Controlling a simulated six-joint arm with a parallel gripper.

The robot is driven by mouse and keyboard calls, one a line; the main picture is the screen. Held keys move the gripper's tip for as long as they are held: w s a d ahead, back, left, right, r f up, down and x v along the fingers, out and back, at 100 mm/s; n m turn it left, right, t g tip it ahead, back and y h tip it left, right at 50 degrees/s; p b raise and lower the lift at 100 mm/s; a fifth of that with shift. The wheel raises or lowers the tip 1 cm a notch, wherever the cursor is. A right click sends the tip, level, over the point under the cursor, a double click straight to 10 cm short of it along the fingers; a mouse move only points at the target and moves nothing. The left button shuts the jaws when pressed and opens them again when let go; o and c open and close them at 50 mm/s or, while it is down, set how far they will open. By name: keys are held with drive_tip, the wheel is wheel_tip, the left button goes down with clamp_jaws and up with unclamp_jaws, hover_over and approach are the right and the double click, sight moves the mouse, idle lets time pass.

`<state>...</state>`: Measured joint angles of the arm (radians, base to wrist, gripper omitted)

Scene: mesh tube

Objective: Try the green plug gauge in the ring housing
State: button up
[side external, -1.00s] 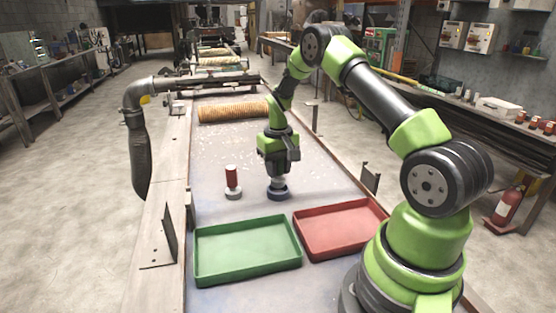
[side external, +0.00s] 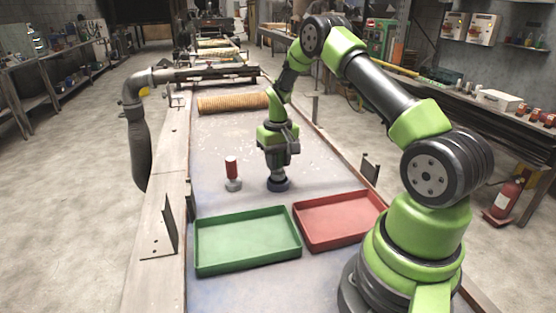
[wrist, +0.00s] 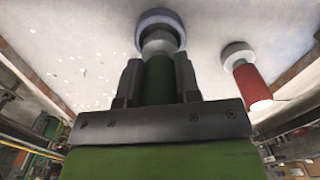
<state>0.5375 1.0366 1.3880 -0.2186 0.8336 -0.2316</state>
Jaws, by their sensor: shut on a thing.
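The green plug gauge (wrist: 158,82) is held upright between the fingers of my gripper (wrist: 158,88), its grey end pointing away from the wrist camera. The ring housing (wrist: 160,17) is a dark blue-grey ring on the table; it also shows in the side view (side external: 278,185) directly under my gripper (side external: 278,168). The grey end overlaps the ring's opening in the wrist view. How deep it sits in the bore is hidden. The gripper is shut on the green handle, which is mostly hidden in the side view.
A red plug gauge (side external: 231,168) stands left of the ring housing, and also shows at right in the wrist view (wrist: 250,84). A green tray (side external: 248,270) and a red tray (side external: 340,240) lie in front. A ribbed tan roll (side external: 232,103) lies behind.

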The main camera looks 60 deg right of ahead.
drive_tip(key=shift+f, duration=1.45)
idle(2.1)
idle(0.5)
drive_tip(key=shift+r, duration=3.5)
